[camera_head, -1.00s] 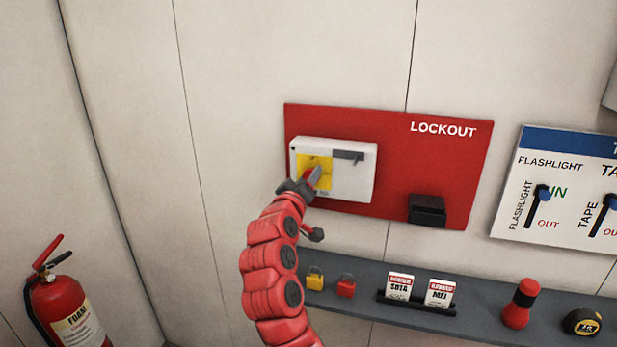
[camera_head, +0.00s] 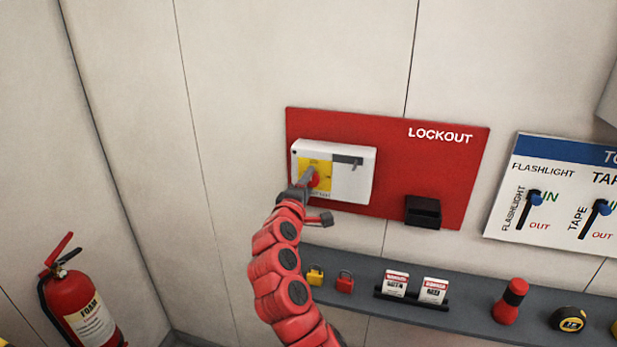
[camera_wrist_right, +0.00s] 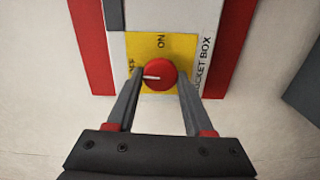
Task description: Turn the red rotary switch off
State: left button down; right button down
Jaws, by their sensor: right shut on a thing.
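The red rotary switch (camera_head: 314,180) sits on a yellow plate on the white socket box (camera_head: 350,181), fixed to the red LOCKOUT board. In the right wrist view the red knob (camera_wrist_right: 160,75) shows a white mark pointing left, toward partly hidden lettering; "ON" is printed beside the plate's top middle. My right gripper (camera_head: 305,178) is at the knob, and its two fingers (camera_wrist_right: 160,82) stand on either side of it, shut on it. The gripper hides part of the knob and plate in the head view. My left gripper is not in view.
The red LOCKOUT board (camera_head: 440,170) carries a black holder (camera_head: 422,211). Below, a grey shelf (camera_head: 465,314) holds a yellow padlock (camera_head: 315,275), a red padlock (camera_head: 345,281), tags, a flashlight (camera_head: 511,301) and a tape measure (camera_head: 570,320). A fire extinguisher (camera_head: 78,305) stands at left.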

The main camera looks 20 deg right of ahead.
jog(key=shift+f+n, duration=0.1)
jog(key=shift+n, duration=0.3)
jog(key=shift+c, duration=1.6)
grip_release()
jog(key=b+v, duration=0.5)
jog(key=v, duration=1.2)
jog(key=shift+a+b, duration=0.2)
jog(key=shift+b, duration=0.2)
jog(key=shift+s, duration=0.15)
